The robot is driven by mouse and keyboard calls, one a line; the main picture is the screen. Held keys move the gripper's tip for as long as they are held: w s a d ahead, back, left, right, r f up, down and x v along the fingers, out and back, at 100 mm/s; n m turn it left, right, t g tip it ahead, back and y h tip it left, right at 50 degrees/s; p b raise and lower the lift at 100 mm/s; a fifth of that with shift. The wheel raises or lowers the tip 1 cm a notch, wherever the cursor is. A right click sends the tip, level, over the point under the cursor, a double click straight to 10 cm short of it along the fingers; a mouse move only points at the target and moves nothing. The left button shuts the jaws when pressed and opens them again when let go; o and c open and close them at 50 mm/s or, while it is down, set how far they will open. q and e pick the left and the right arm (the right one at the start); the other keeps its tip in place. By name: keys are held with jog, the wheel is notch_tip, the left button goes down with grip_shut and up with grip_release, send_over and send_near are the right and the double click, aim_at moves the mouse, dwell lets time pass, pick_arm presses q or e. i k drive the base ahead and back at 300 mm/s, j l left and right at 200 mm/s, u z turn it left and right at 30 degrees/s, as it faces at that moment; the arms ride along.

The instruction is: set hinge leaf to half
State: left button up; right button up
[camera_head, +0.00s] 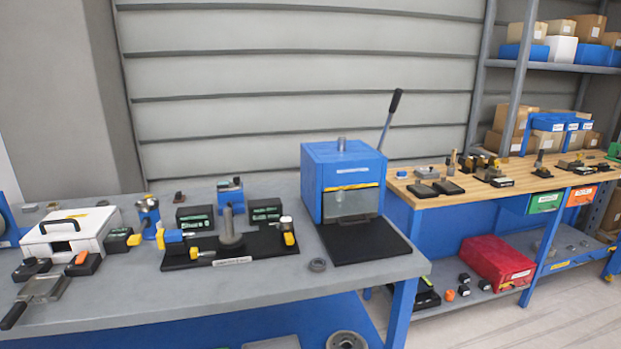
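I cannot make out for certain which thing is the hinge leaf. A grey metal plate piece with a black handle (42,290) lies at the front left of the grey workbench (290,290); it may be the hinge, but its leaf angle is not clear. A black fixture board (205,258) in the middle carries an upright grey post (229,222) and small yellow-ended clamps. Neither of my grippers is in view.
A blue press (318,190) with a raised lever (390,120) stands at the bench's right end. A white case (72,236) stands left. A wooden-topped bench (480,195) with small parts is further right, with a red bin (495,262) below. Bare bench top shows along the front.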

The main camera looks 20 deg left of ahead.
aim_at(223, 184)
jog(key=u, duration=1.35)
jog(key=i+l+z, duration=0.15)
jog(key=i+l, duration=0.1)
jog(key=l, duration=0.05)
